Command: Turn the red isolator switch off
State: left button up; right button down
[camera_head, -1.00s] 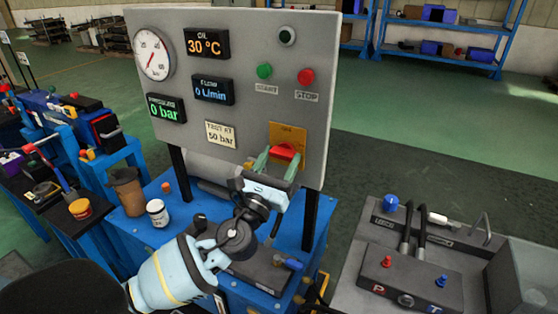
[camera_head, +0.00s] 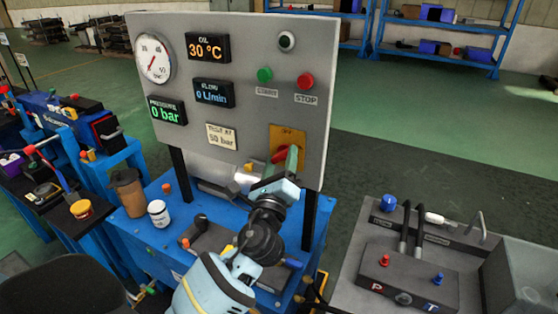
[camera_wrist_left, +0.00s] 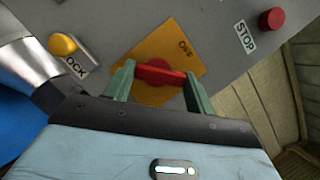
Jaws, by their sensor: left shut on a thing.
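The red isolator switch (camera_head: 281,153) sits on a yellow plate (camera_head: 297,136) at the lower right of the grey panel (camera_head: 225,60). In the left wrist view its red handle (camera_wrist_left: 160,75) lies between the two green fingers, and the yellow plate (camera_wrist_left: 190,55) with the word OFF shows behind it. My left gripper (camera_head: 284,160) is shut on the red handle, one finger at each end. In the head view the gripper is rolled and hides part of the switch. My right gripper is not seen.
Green START (camera_head: 264,75) and red STOP (camera_head: 306,80) buttons are above the switch. A yellow knob (camera_wrist_left: 63,44) beside a partly hidden label shows in the wrist view. A brown cup (camera_head: 128,192) and white jar (camera_head: 158,213) stand on the blue bench at left.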

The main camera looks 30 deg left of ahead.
pick_arm(q)
jog(key=n, duration=0.2)
jog(key=n+g+y+p, duration=0.1)
jog(key=n+g+p, duration=0.1)
jog(key=n, duration=0.1)
jog(key=shift+d+r+n+y, duration=0.1)
jog(key=shift+r+n+y, duration=0.2)
jog(key=shift+r, duration=0.1)
jog(key=n+p, duration=0.1)
jog(key=n, duration=0.1)
jog(key=n+g+p, duration=0.1)
jog(key=n, duration=0.1)
jog(key=shift+r+g, duration=0.15)
jog(key=shift+g, duration=0.15)
jog(key=shift+n, duration=0.6)
jog(key=shift+g+p, duration=0.3)
jog(key=shift+p, duration=0.05)
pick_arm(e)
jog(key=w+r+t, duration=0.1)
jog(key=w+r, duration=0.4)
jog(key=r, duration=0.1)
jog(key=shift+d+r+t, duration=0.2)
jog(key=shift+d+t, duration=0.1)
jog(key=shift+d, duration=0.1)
pick_arm(q)
jog(key=shift+f, duration=0.2)
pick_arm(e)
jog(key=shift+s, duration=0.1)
